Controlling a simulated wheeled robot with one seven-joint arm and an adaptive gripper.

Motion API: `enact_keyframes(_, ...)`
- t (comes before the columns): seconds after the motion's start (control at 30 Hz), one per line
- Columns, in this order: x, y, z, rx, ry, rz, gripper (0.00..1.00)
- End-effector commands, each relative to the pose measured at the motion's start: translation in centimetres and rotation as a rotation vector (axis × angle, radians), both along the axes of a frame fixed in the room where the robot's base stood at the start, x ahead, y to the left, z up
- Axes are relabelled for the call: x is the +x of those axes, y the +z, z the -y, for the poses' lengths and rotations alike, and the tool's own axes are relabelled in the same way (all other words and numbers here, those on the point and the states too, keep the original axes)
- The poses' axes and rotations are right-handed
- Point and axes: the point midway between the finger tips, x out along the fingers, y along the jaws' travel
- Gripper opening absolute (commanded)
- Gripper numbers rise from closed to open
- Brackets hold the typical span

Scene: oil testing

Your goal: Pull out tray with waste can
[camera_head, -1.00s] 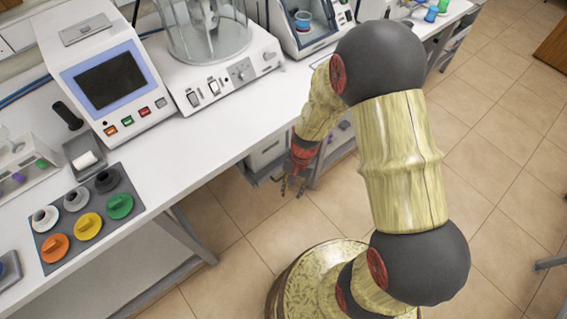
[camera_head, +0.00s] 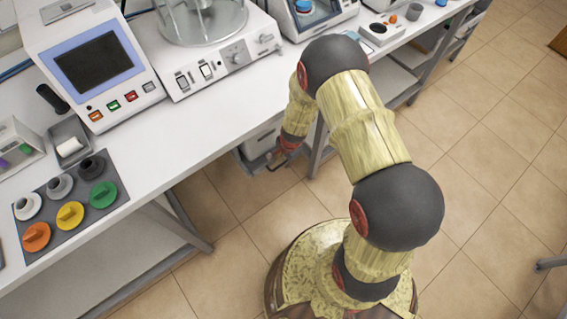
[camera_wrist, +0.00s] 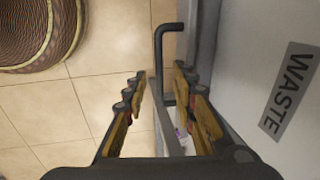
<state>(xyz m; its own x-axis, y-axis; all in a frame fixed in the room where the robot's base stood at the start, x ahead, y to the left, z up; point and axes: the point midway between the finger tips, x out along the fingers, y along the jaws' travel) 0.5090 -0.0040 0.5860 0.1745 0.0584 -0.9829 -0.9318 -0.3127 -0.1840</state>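The white waste can (camera_wrist: 255,75) carries a grey label reading WASTE in the wrist view. In the head view the can (camera_head: 262,139) is under the table, partly hidden by my arm. It stands in a grey tray (camera_head: 246,167) at the table's front side. The tray's dark bent handle (camera_wrist: 158,55) projects from its edge. My gripper (camera_wrist: 162,76) is open, with one finger on each side of the handle in the picture. I cannot tell whether either finger touches it. In the head view my gripper (camera_head: 279,158) is small and partly hidden beside the tray.
The white table (camera_head: 215,125) overhangs the tray, with a leg (camera_head: 318,150) to its right. On top are a screen device (camera_head: 95,65), a glass-domed machine (camera_head: 215,65) and a dark panel with coloured knobs (camera_head: 118,180). The tiled floor (camera_head: 490,150) is free to the right.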

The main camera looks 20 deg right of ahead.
Motion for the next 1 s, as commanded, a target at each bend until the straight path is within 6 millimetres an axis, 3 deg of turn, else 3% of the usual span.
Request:
enact_keyframes(0.13,0.2,-1.6,-0.1,0.001,0.000,-0.001,0.27)
enact_keyframes(0.5,0.4,-1.9,-0.1,0.000,0.001,0.000,0.27)
enact_keyframes(1.0,0.3,-1.9,-0.1,0.001,0.001,0.000,0.00)
